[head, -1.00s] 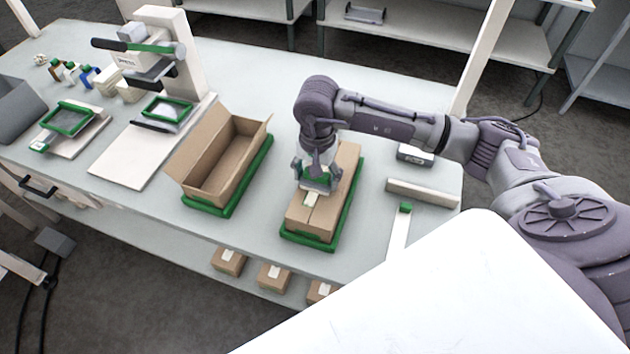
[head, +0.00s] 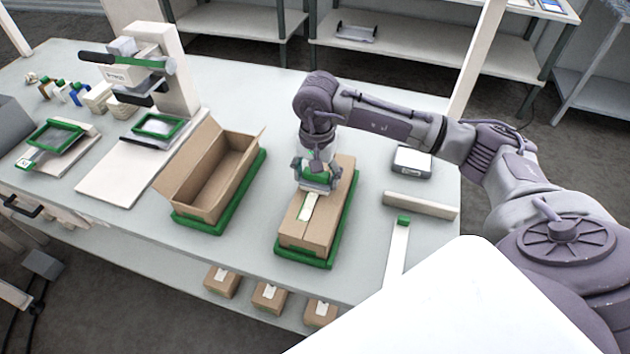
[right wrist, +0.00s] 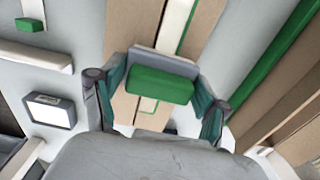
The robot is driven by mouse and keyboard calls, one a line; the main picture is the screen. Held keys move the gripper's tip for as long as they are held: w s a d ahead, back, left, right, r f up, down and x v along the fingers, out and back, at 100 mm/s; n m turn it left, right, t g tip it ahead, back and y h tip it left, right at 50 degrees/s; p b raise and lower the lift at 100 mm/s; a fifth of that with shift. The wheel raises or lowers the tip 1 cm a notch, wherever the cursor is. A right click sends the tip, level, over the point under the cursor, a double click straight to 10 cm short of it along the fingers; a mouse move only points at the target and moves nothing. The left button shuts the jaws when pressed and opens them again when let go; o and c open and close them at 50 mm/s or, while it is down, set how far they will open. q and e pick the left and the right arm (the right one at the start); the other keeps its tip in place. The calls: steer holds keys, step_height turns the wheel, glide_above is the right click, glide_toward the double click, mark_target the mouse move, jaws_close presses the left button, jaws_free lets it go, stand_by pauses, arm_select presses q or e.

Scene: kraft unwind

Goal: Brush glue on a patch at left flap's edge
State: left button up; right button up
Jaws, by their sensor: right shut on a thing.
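A closed brown carton (head: 318,232) lies in a green-rimmed tray (head: 303,258) near the table's front edge. Its top flaps meet along a lengthwise seam, and a pale strip (head: 306,207) lies along it. The strip also shows in the right wrist view (right wrist: 176,22). My right gripper (head: 316,184) is over the far half of the carton, shut on a green-and-grey tool (right wrist: 162,84). The tool's underside is hidden, so I cannot tell whether it touches the carton. My left gripper is not in view.
An open, empty carton (head: 212,180) stands in a second green tray (head: 203,225) to the left. A press (head: 150,70) and framed screens (head: 55,135) stand farther left. A small scale (head: 412,161) and a pale bar (head: 420,204) lie right of the closed carton.

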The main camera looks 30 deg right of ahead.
mark_target(325, 167)
steer(key=shift+w+d+b, duration=1.05)
steer(key=shift+w+d, duration=0.05)
steer(key=shift+d, duration=0.25)
steer(key=shift+w+d+f+b, duration=0.1)
steer(key=shift+w+d+b, duration=0.3)
steer(key=shift+d+b, duration=0.05)
steer(key=shift+w+d+b, duration=0.4)
steer(key=shift+w+d, duration=0.2)
steer(key=shift+d, duration=0.1)
steer(key=shift+r+p, duration=1.65)
steer(key=shift+r, duration=1.55)
steer(key=shift+f, duration=0.2)
steer(key=shift+a+f+b, duration=0.1)
steer(key=shift+f+b, duration=2.05)
steer(key=shift+f, duration=0.25)
